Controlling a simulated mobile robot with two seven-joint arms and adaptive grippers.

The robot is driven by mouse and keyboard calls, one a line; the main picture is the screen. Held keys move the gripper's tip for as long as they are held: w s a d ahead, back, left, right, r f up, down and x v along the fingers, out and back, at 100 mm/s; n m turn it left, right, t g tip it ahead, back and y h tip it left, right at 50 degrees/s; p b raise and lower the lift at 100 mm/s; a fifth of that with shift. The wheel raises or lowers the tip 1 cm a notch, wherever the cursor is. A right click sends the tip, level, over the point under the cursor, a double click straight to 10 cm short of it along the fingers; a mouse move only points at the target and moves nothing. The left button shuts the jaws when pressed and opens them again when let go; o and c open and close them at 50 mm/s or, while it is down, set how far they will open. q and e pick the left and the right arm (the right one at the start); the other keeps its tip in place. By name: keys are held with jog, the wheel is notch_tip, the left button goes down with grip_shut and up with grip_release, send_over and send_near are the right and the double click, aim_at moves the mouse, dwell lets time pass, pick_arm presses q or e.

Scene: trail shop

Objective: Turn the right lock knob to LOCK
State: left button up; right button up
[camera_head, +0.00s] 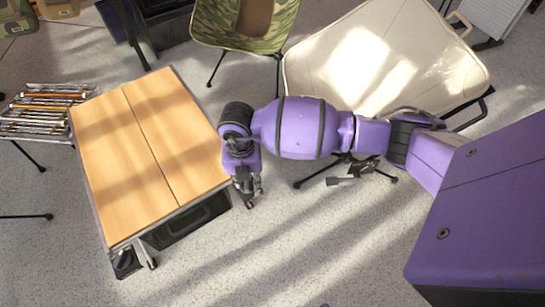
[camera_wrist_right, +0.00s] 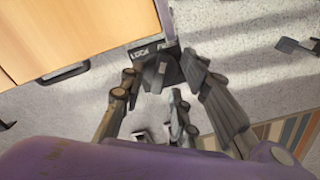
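A table or cabinet with a two-panel wooden top (camera_head: 150,150) stands at the left in the head view. At its right corner, in the right wrist view, a dark knob (camera_wrist_right: 168,70) sits beside a small dark plate (camera_wrist_right: 145,50) with white lettering that I cannot read surely. My right gripper (camera_head: 248,198) is at that corner, pointing down; it hides the knob in the head view. In the wrist view my right gripper (camera_wrist_right: 162,82) is open, with its fingers on either side of the knob; contact is not clear. My left gripper is not in view.
A similar dark fitting (camera_head: 125,262) sits at the table's near left corner. A rack of metal rods (camera_head: 45,110) stands at the left, a camouflage chair (camera_head: 245,25) and a cream chair or cot (camera_head: 390,60) behind. The floor (camera_head: 270,255) in front is clear.

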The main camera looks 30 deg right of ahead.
aim_at(246, 182)
jog(key=shift+r, duration=0.15)
notch_tip(246, 182, up, 12)
dwell(0.3)
